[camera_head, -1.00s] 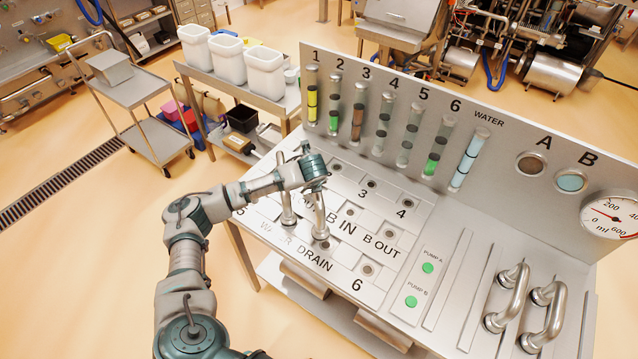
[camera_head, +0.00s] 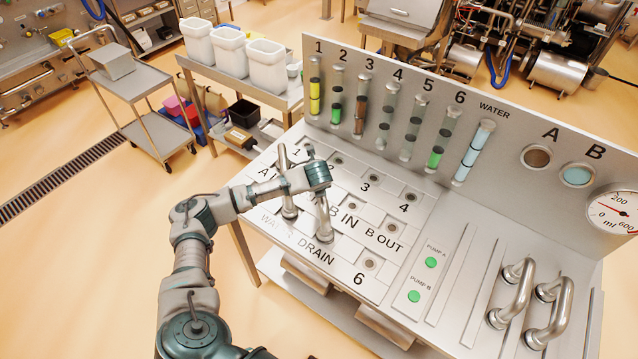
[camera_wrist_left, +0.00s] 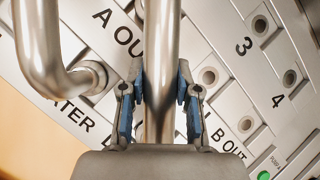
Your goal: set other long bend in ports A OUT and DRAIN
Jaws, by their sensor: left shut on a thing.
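My left gripper (camera_head: 318,178) is shut on a long steel bend (camera_head: 325,218). In the left wrist view the blue-padded fingers (camera_wrist_left: 155,95) clasp its tube (camera_wrist_left: 160,40). Its lower end is at or just over the DRAIN port, beside the DRAIN label (camera_head: 317,253); whether it is fully seated I cannot tell. Its other end and the A OUT port are hidden behind the gripper and arm. The A OUT label (camera_wrist_left: 122,35) partly shows in the wrist view. Another long bend (camera_head: 284,165) stands left of it, one end in the WATER port (camera_wrist_left: 92,78). My right gripper is out of view.
Two more bends (camera_head: 515,290) (camera_head: 550,312) stand at the panel's right. Green pump buttons (camera_head: 431,262) lie between. The upright board (camera_head: 450,120) with tubes and gauge rises behind. Ports 3, 4 and B OUT look empty.

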